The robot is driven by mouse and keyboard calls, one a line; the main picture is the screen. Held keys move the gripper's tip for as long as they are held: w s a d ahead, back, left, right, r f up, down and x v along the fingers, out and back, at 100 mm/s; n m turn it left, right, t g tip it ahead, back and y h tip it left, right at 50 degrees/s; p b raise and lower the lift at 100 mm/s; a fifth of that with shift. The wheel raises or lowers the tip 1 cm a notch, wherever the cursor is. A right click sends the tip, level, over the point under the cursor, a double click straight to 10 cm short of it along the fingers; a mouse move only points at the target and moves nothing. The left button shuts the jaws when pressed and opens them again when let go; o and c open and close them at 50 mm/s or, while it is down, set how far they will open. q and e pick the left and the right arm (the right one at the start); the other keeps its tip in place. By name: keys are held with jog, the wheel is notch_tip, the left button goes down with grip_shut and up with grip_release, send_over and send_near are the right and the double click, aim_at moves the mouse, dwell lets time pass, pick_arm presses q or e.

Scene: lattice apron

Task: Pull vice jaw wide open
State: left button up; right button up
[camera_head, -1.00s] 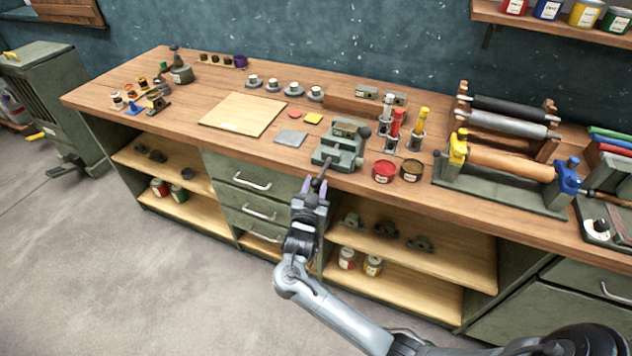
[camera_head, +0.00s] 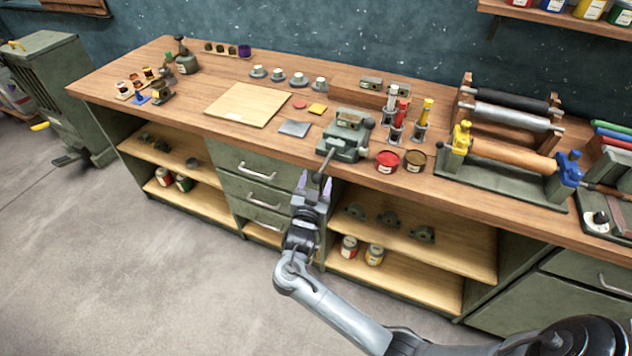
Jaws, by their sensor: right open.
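The green-grey bench vice (camera_head: 344,148) stands at the front edge of the workbench, right of the drawers. Its jaws lie along the top, but the gap between them is too small to judge. A dark screw handle (camera_head: 323,165) sticks out from its front, over the bench edge. My right gripper (camera_head: 315,181) is just in front of and below the vice, with its purple-tipped fingers pointing up at the handle. It is open, and the handle's lower end appears near or between the fingers; contact cannot be told. My left gripper is out of view.
A red tin (camera_head: 387,161) and a dark tin (camera_head: 413,162) stand close right of the vice. Bottles in holders (camera_head: 395,128) are behind them. A grey plate (camera_head: 294,128) and a wooden board (camera_head: 248,105) lie to the left. A roller press (camera_head: 505,160) fills the right side.

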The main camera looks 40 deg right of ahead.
jog(key=p+v, duration=0.1)
jog(key=v, duration=0.9)
jog(key=shift+s+a, duration=0.2)
jog(key=shift+s, duration=0.05)
